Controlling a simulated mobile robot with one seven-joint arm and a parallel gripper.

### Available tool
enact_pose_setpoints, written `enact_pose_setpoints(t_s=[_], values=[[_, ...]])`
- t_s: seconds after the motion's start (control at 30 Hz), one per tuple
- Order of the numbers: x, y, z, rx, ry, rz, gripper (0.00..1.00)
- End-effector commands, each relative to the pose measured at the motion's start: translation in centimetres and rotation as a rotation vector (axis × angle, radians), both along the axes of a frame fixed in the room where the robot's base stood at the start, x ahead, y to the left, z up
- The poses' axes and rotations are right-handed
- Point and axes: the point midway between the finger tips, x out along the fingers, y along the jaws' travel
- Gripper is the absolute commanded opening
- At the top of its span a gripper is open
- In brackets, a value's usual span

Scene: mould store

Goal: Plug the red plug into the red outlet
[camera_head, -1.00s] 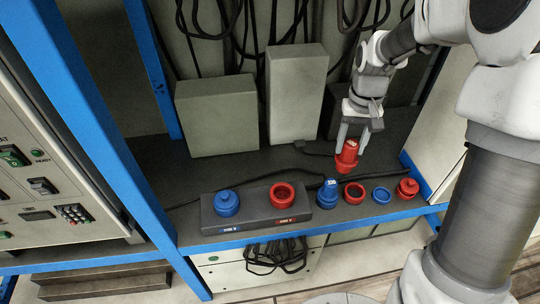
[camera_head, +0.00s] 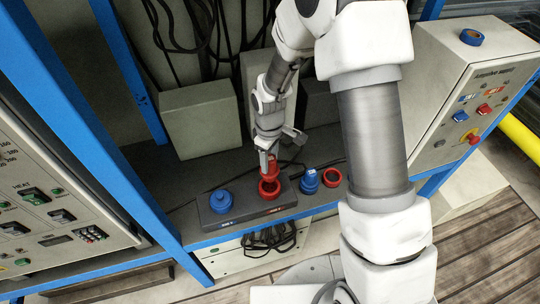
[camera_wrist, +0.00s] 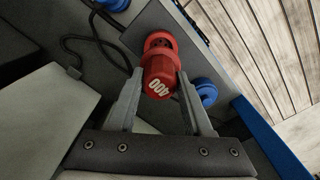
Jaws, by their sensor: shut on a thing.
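My gripper (camera_head: 268,158) is shut on the red plug (camera_head: 272,171), which hangs just above the red outlet (camera_head: 269,188). In the wrist view the gripper (camera_wrist: 158,76) has one finger on each side of the plug (camera_wrist: 158,82), whose end is marked "400". The red outlet (camera_wrist: 159,43) shows just beyond the plug, partly covered by it. I cannot tell whether plug and outlet touch. The outlet is on the right side of a dark grey block (camera_head: 237,218).
A blue plug or outlet (camera_head: 221,198) is on the block's left side. A blue plug (camera_head: 310,182) and a red ring-shaped piece (camera_head: 332,177) stand right of the block. Grey boxes (camera_head: 200,120) stand behind. A blue frame rail (camera_head: 240,232) runs along the front edge.

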Motion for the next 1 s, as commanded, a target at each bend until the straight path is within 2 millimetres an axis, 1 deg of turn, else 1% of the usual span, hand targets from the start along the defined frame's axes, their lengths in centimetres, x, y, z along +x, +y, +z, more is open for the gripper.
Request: enact_pose_setpoints(t_s=[0.03, 0.3, 0.5, 0.63, 1.0], values=[[0.0, 0.0, -0.6, 0.0, 0.0, 0.0, 0.0], [0.0, 0.0, -3.0, 0.0, 0.001, -0.003, 0.0], [0.1, 0.0, -4.6, 0.001, -0.001, -0.003, 0.0], [0.1, 0.0, -4.9, 0.0, -0.001, -0.003, 0.0], [0.0, 0.0, -4.8, 0.0, 0.0, -0.003, 0.0]])
